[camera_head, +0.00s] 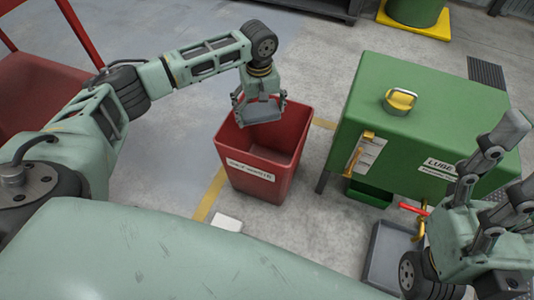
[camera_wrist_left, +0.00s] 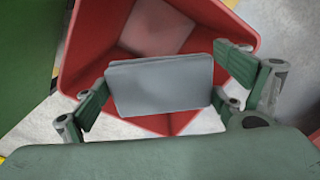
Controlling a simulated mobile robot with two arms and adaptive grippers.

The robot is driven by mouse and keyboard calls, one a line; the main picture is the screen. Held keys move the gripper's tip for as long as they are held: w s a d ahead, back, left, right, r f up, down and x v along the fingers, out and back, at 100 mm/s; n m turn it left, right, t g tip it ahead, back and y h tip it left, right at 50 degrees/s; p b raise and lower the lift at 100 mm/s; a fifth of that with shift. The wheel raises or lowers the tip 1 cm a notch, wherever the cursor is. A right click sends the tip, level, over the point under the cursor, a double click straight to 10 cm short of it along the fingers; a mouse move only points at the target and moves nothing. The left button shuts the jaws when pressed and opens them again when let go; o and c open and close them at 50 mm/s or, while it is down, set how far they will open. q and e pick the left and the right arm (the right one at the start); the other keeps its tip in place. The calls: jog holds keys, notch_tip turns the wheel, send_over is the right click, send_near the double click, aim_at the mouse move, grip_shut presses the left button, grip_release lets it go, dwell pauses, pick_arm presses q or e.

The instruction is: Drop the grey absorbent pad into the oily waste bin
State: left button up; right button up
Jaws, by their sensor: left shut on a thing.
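The grey absorbent pad (camera_head: 260,110) is a flat grey rectangle held by my left gripper (camera_head: 259,104) over the mouth of the red oily waste bin (camera_head: 262,178). In the left wrist view the pad (camera_wrist_left: 160,84) sits between the two fingers of my left gripper (camera_wrist_left: 162,84), and the red bin (camera_wrist_left: 85,45) opens below it. Part of the bin's inside is hidden behind the pad. My right gripper (camera_head: 480,195) is at the right edge of the head view, away from the bin, with its fingers spread and nothing visible between them.
A green lube tank (camera_head: 430,105) with a yellow cap (camera_head: 400,100) stands right of the bin. A red-handled tap (camera_head: 413,208) is above a grey tray (camera_head: 385,262). A white item (camera_head: 228,222) lies on the floor before the bin. The floor left of the bin is clear.

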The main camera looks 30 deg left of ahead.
pick_arm(q)
jog(key=o, duration=1)
notch_tip(320, 180, up, 12)
dwell(0.3)
